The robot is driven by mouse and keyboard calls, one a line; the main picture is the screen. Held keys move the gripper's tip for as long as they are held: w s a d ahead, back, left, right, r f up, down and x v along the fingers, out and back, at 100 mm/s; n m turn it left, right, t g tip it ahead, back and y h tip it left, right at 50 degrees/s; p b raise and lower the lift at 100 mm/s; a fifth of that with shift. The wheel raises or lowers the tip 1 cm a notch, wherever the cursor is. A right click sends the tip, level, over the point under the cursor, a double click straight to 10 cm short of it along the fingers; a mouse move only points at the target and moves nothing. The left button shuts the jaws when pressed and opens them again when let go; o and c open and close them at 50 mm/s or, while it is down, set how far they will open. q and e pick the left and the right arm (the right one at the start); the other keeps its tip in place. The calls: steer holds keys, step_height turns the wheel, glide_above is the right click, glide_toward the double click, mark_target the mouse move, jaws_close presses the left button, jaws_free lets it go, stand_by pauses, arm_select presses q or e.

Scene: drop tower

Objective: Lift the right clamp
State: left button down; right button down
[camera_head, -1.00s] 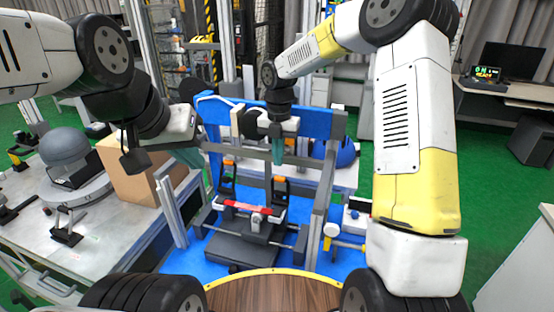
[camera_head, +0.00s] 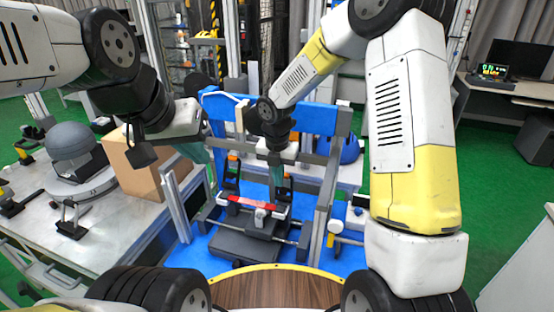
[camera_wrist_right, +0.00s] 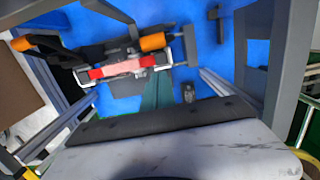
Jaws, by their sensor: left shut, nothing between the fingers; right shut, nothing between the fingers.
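The right clamp (camera_head: 286,184) is black with an orange tip and stands at the right end of a red and silver bar (camera_head: 254,205). My right gripper (camera_head: 276,178) is shut and empty, pointing down in front of the clamp and hiding part of it. In the right wrist view, the clamp's orange tip (camera_wrist_right: 152,42) lies just beyond my teal fingers (camera_wrist_right: 158,92); I cannot tell whether they touch. The left clamp (camera_head: 232,175) stands at the bar's other end. My left gripper (camera_head: 202,155) is shut and empty, above and left of the clamps.
A grey upright frame with a blue crossbeam (camera_head: 318,118) surrounds the clamps, leaving narrow side room. A cardboard box (camera_head: 135,168) stands on the left table. The blue base (camera_head: 190,255) is bare at front left.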

mark_target(283, 189)
steer(key=w, duration=0.1)
steer(key=w+d, duration=0.1)
steer(key=shift+w+f, duration=0.15)
steer(key=shift+w, duration=0.2)
steer(key=shift+w+d, duration=0.25)
steer(key=shift+w, duration=0.5)
steer(key=shift+s+a, duration=0.1)
